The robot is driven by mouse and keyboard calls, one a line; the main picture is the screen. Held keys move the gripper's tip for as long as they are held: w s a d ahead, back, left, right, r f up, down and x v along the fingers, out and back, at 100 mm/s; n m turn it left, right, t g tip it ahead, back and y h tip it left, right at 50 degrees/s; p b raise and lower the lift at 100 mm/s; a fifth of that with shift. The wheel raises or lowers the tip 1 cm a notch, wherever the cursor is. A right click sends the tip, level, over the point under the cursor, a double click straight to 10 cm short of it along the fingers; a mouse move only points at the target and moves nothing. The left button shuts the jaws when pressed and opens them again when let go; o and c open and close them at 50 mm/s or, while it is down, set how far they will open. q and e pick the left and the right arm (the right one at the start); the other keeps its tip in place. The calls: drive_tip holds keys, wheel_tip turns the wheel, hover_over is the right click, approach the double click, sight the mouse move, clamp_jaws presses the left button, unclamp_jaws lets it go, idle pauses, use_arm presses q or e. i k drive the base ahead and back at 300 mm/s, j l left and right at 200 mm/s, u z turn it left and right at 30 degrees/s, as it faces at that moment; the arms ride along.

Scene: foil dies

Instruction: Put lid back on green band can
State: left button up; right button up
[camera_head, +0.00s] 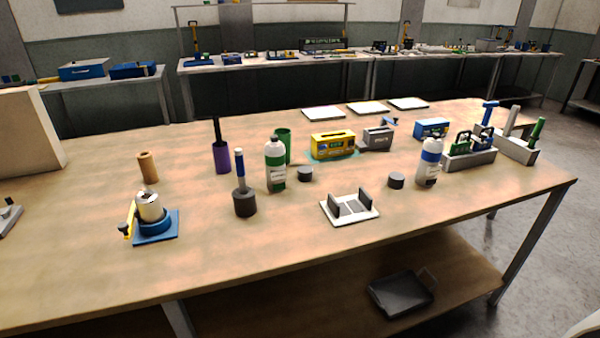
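A similar dark grey piece (396,181) lies left of a white can with a blue band (429,163). I cannot tell from looks which piece belongs to which can. Neither of my grippers is in view.
A green cylinder (284,142) stands close behind the green band can. A dark cup with a blue-handled tool (244,202) stands to its left front. A white fixture with two dark uprights (349,209) lies right front. The front table area is clear.

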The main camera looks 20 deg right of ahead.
sight(275, 152)
drive_tip(key=l+u, duration=0.1)
drive_tip(key=l, duration=0.3)
drive_tip(key=k+l+u, duration=0.1)
drive_tip(key=l, duration=0.3)
drive_tip(key=k+l+u, duration=0.1)
drive_tip(key=l, duration=0.25)
drive_tip(key=k+l+u, duration=0.15)
drive_tip(key=l, duration=0.25)
drive_tip(key=k+l+u, duration=0.1)
drive_tip(key=l, duration=0.25)
